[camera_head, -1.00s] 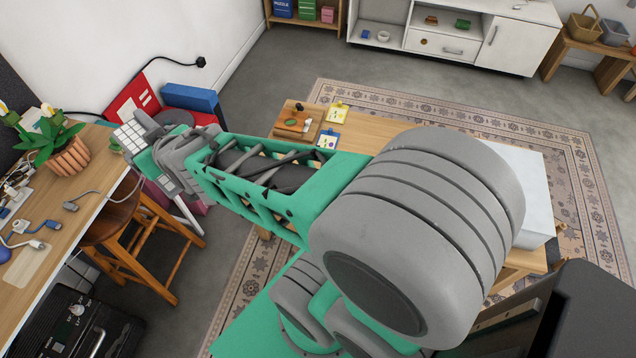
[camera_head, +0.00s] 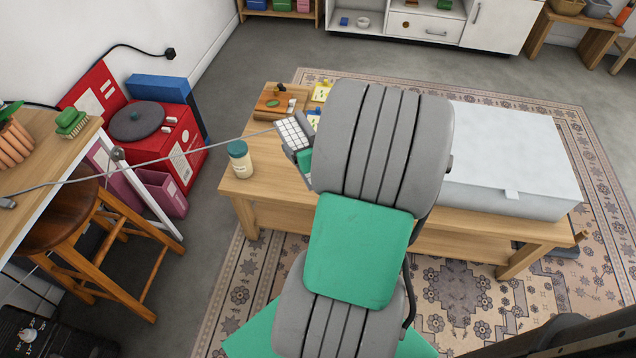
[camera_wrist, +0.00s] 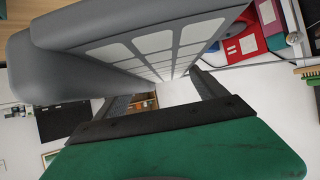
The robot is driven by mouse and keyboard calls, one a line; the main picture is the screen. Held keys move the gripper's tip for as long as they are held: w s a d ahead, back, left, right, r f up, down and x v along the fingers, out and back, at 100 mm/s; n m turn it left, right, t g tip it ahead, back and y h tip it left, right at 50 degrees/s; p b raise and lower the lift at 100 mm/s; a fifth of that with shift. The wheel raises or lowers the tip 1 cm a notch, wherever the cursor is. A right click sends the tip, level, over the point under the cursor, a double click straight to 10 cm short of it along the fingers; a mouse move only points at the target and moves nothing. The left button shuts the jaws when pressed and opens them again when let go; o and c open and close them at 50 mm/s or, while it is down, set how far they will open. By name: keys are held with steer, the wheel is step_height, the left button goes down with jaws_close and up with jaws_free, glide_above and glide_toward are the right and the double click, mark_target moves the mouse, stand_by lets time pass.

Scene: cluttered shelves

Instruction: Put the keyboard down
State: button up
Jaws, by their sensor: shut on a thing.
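The keyboard (camera_head: 292,134) is grey with white keys, and in the camera_head view it is held up over the left part of the low wooden table (camera_head: 240,188). A thin cable runs from it to the desk at left. My gripper (camera_wrist: 160,90) is shut on the keyboard, which fills the upper part of the camera_wrist view (camera_wrist: 140,48) close to the lens. My arm hides most of the gripper in the camera_head view. The keyboard is tilted, and its gap above the table cannot be told.
A jar with a teal lid (camera_head: 240,159) stands on the table's left end. A wooden board (camera_head: 272,104) and yellow cards (camera_head: 321,92) lie at its back. A large white box (camera_head: 515,155) covers the right side. A stool (camera_head: 85,232) stands at left.

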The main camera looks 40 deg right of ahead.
steer(key=s+d+f+m+g+h+b, duration=0.1)
steer(key=s+d+f+m+h+b, duration=0.1)
steer(key=s+d+f+b, duration=0.6)
steer(key=w+d+f+b, duration=0.1)
steer(key=w+d+f, duration=0.1)
steer(key=w+f, duration=0.1)
steer(key=w+d+f+b, duration=0.1)
steer(key=w+d+f, duration=0.2)
steer(key=w+f, duration=0.1)
steer(key=w+d+f+b, duration=0.1)
steer(key=w+d+f, duration=0.1)
steer(key=w+f, duration=0.2)
steer(key=shift+w+d+f, duration=0.1)
steer(key=shift+d+f, duration=0.05)
steer(key=shift+f, duration=0.75)
steer(key=shift+f+b, duration=0.8)
steer(key=shift+f, duration=0.65)
steer(key=shift+f, duration=0.2)
steer(key=o, duration=1.5)
steer(key=shift+o, duration=0.2)
steer(key=shift+r, duration=0.2)
